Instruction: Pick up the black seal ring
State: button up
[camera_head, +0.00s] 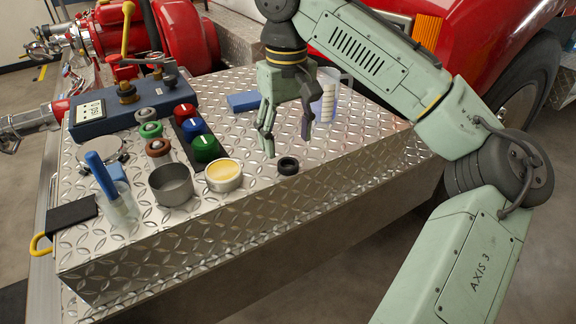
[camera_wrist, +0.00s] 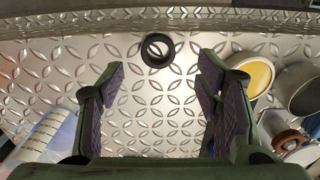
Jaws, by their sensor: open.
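The black seal ring (camera_head: 288,165) lies flat on the diamond-plate bumper top (camera_head: 330,180), near its front edge and to the right of the tin of yellow grease. In the wrist view the ring (camera_wrist: 157,50) is beyond my fingertips, roughly centred between them, with bare plate showing through its hole. My gripper (camera_head: 288,145) is open and empty, pointing down above the plate, behind the ring in the head view. In the wrist view its two fingers (camera_wrist: 162,75) are spread wide. The ring is clear of both fingers.
The tin with yellow contents (camera_head: 223,175) and a grey metal cup (camera_head: 171,185) stand left of the ring. Coloured knobs (camera_head: 206,149), a blue block (camera_head: 243,101) and a clear measuring jug (camera_head: 328,95) are nearby. The plate right of the ring is clear.

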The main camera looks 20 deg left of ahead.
aim_at(288, 163)
jog(key=shift+d+f+p, duration=0.1)
jog(key=shift+f+p, duration=0.4)
jog(key=shift+f, duration=2.25)
jog(key=shift+c, duration=0.5)
jog(key=shift+w, duration=0.1)
jog(key=c, duration=0.8)
